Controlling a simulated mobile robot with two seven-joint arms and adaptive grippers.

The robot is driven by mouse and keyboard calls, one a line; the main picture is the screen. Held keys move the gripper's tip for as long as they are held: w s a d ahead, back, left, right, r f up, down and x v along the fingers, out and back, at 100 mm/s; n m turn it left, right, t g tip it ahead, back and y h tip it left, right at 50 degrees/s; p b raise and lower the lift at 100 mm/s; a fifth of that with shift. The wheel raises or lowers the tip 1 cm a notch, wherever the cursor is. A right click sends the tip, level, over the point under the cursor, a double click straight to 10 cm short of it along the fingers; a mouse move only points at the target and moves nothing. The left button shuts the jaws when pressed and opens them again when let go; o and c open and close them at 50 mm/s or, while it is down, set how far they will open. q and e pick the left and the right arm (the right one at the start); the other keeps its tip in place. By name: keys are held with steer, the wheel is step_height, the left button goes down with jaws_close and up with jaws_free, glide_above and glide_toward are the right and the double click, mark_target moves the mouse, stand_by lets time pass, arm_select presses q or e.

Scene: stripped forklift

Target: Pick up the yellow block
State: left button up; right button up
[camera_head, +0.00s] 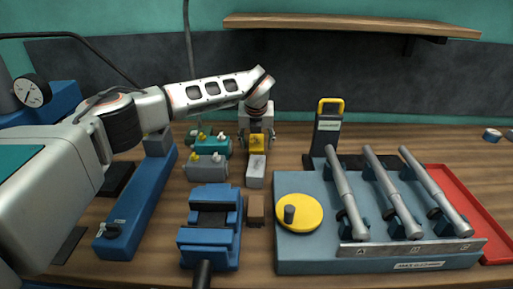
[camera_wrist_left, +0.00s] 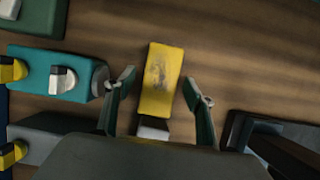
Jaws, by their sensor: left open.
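The yellow block (camera_head: 257,143) stands on the wooden bench, with a grey block (camera_head: 255,172) in front of it in the head view. In the left wrist view the yellow block (camera_wrist_left: 160,80) has a dark scuffed patch on its face. My left gripper (camera_head: 257,133) is open over the yellow block, pointing down. In the left wrist view its two fingers (camera_wrist_left: 158,85) are on either side of the yellow block, with a gap on both sides. A light end of the grey block (camera_wrist_left: 152,130) shows below it. My right gripper is not in view.
Grey and teal parts (camera_head: 207,167) with yellow knobs lie left of the blocks. A blue vise (camera_head: 212,240) and brown block (camera_head: 256,210) are nearer. A fixture (camera_head: 400,264) with several grey cylinders fills the right.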

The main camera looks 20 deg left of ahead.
arm_select(q)
steer(key=shift+r, duration=0.1)
jaws_close()
